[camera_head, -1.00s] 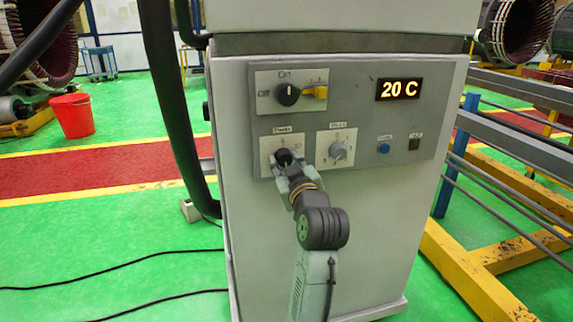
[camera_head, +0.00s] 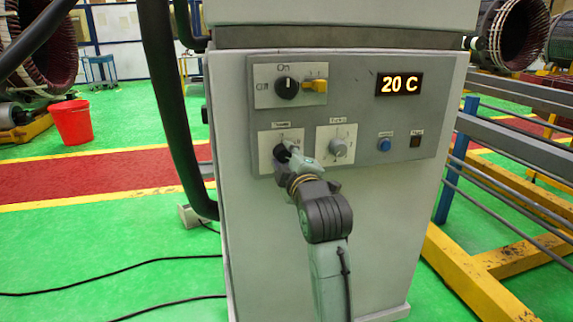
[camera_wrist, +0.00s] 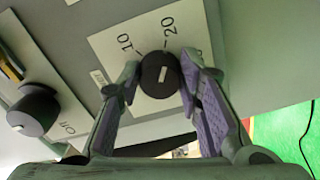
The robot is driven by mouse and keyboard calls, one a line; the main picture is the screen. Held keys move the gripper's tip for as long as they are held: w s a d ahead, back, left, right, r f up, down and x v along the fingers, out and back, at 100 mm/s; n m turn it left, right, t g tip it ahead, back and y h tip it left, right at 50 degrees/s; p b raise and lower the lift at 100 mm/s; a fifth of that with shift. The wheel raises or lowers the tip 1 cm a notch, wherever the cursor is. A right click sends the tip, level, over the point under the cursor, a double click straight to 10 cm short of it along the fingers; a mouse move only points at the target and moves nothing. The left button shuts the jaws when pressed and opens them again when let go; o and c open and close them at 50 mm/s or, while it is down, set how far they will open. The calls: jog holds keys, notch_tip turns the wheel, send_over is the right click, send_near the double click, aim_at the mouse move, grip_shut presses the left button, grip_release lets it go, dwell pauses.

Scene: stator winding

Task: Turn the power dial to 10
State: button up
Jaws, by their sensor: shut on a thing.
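The black round power dial (camera_wrist: 160,74) sits on a white plate with the printed numbers 10 and 20 in the wrist view. The short white mark on its face stands near upright in that picture; I cannot tell exactly which number it lines up with. My gripper (camera_wrist: 160,82) has one finger on each side of the dial and is closed on it. In the head view the dial (camera_head: 282,152) is at the lower left of the grey control panel, partly hidden by my gripper (camera_head: 288,156).
Above is a black On/Off switch (camera_head: 286,88) beside a yellow latch (camera_head: 314,86). To the right are a grey dial (camera_head: 338,149), a blue button (camera_head: 385,144) and a dark button (camera_head: 415,141). The display (camera_head: 399,85) reads 20 C.

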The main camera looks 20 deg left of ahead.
jog(key=n+b, duration=0.3)
jog(key=n, duration=0.3)
jog(key=n+b, duration=0.3)
jog(key=n, duration=0.3)
jog(key=shift+r, duration=0.15)
dwell(0.3)
jog(key=o, duration=1.1)
jog(key=shift+o, duration=0.2)
jog(key=v, duration=1.2)
